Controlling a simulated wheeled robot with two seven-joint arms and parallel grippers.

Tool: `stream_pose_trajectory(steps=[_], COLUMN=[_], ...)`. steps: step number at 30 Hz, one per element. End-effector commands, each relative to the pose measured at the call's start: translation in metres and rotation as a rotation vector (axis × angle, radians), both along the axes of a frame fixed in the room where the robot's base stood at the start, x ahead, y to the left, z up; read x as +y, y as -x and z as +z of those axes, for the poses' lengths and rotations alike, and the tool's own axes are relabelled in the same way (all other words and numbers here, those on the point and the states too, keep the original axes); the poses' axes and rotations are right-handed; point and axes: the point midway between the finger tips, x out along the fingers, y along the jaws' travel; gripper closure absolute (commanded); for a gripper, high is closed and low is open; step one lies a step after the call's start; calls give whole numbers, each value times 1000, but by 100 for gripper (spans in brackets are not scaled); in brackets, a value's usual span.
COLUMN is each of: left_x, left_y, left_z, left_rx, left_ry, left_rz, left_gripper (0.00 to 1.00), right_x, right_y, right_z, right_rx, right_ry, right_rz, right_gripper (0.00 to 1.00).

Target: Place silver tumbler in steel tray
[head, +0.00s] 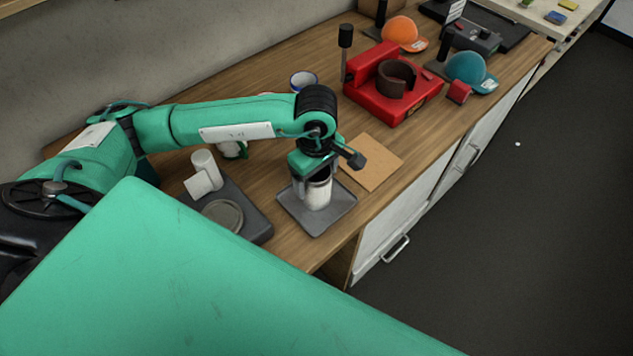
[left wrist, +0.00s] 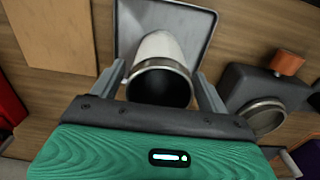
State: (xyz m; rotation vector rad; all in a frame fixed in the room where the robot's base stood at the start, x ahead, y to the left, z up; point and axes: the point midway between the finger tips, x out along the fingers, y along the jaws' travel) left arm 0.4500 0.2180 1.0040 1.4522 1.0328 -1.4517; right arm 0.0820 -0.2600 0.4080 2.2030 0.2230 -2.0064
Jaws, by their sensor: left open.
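The silver tumbler (head: 318,193) stands upright on the steel tray (head: 322,222), a shallow grey square tray near the counter's front edge. My left gripper (head: 317,178) is directly above it, with its fingers on either side of the tumbler's upper part. In the left wrist view the tumbler (left wrist: 160,72) shows its dark open mouth between the two open fingers (left wrist: 160,95), and the tray (left wrist: 200,25) lies beyond it. Part of the tumbler's rim is hidden by the gripper in the head view. My right gripper is not in view.
A dark scale-like device (head: 255,222) with a round plate stands left of the tray. A brown board (head: 372,163) lies to its right. Farther back are a red machine (head: 375,105), a blue-rimmed cup (head: 303,80), and orange (head: 400,30) and teal (head: 466,66) domed items.

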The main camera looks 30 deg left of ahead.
Motion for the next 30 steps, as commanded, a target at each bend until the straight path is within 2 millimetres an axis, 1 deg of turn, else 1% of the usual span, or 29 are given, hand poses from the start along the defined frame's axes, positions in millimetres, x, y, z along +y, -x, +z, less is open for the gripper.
stream_pose_trajectory(steps=[1,3,9,12,15,21,30], left_x=[0,0,0,0,-1,0,0], left_y=[-2,-1,-1,-1,-1,0,0], left_z=[8,24,64,78,88,95,95], left_rx=[-7,-8,-6,-5,-4,-1,-1], left_ry=[1,1,2,1,1,0,0], left_rz=[-1,-2,-2,-1,0,-1,-1], left_gripper=[23,23,23,23,23,23,23], right_x=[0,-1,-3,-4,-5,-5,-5], right_y=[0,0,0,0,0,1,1], right_z=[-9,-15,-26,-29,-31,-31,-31], right_rx=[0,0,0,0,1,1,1], right_ry=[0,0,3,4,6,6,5], right_rz=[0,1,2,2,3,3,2], right_gripper=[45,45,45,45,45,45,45])
